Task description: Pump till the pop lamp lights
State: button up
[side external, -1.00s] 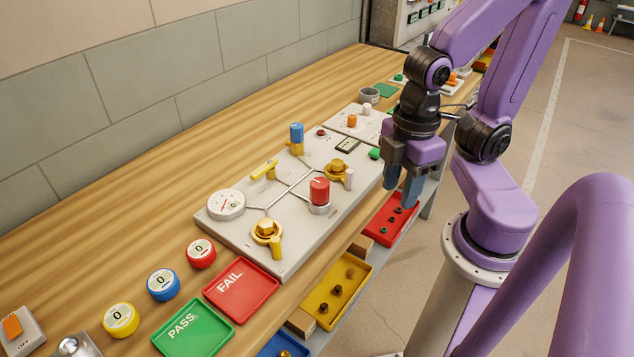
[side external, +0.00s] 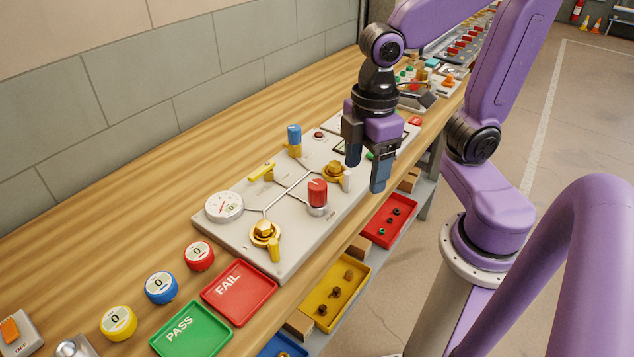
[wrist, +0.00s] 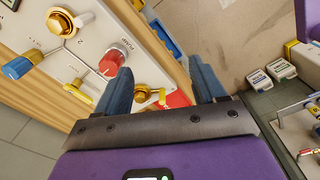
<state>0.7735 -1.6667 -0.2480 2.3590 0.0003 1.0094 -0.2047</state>
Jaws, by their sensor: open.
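The grey valve panel (side external: 240,240) lies on the wooden bench. It carries a round white gauge (side external: 224,207), a red pump knob (side external: 317,193), a blue-capped valve (side external: 294,138), a yellow lever valve (side external: 262,171) and brass valves (side external: 264,233). A small dark red lamp (side external: 319,135) sits near the panel's far end and looks unlit. My gripper (side external: 367,172) is open and empty, above the bench's front edge, to the right of the red knob. In the wrist view the red knob (wrist: 110,62) is just beyond the left finger, apart from it.
A green PASS tray (side external: 190,328) and a red FAIL tray (side external: 239,292) lie at the near end, beside red, blue and yellow round counters (side external: 161,287). Yellow and red bins (side external: 390,220) sit below the bench edge. More panels stand farther along the bench.

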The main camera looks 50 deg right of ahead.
notch_tip(320, 180, up, 4)
send_over(317, 184)
notch_tip(317, 184, down, 17)
jog(key=shift+a+r, duration=0.1)
jog(key=shift+r, duration=0.05)
dwell(0.5)
jog(key=c, duration=1.1)
jog(key=shift+o, duration=0.2)
